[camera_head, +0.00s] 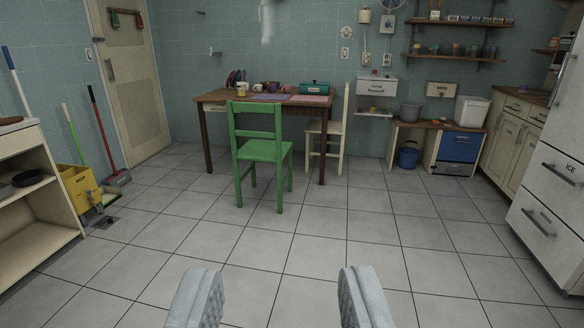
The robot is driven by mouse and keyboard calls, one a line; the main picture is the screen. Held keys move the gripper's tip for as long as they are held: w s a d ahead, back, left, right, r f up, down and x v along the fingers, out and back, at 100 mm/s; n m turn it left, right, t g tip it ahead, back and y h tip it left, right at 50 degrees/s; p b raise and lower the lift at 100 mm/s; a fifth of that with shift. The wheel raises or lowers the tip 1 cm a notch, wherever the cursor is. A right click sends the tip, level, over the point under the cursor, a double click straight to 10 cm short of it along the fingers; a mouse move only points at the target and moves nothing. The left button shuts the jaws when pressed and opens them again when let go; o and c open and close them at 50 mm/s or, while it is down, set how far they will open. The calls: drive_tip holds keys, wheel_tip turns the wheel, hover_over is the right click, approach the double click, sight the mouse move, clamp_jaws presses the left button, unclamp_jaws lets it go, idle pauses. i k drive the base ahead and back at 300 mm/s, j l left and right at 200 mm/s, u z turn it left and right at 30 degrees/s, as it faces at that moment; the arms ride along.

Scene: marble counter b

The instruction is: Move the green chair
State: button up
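The green chair (262,152) stands upright on the tiled floor, in front of the near side of a brown wooden table (208,150). All four legs appear to rest on the floor. My gripper (281,300) is at the bottom of the view, with its two grey fingers wide apart and nothing between them. It is well short of the chair, with bare floor between.
A cream chair (341,130) stands at the table's right end. A yellow mop bucket (80,188) and brooms are at the left, beside a shelf unit (40,215). A white fridge (552,170) is at the right. The middle floor is clear.

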sight(271, 151)
drive_tip(key=i+z, duration=0.1)
drive_tip(key=i, duration=1.6)
drive_tip(key=i+u, duration=0.15)
drive_tip(key=i, duration=0.45)
drive_tip(key=i+l+u, duration=0.15)
drive_tip(key=i, duration=0.4)
drive_tip(key=i+l+u, duration=0.15)
drive_tip(key=i, duration=0.4)
drive_tip(key=i+l+u, duration=0.4)
drive_tip(key=i, duration=0.2)
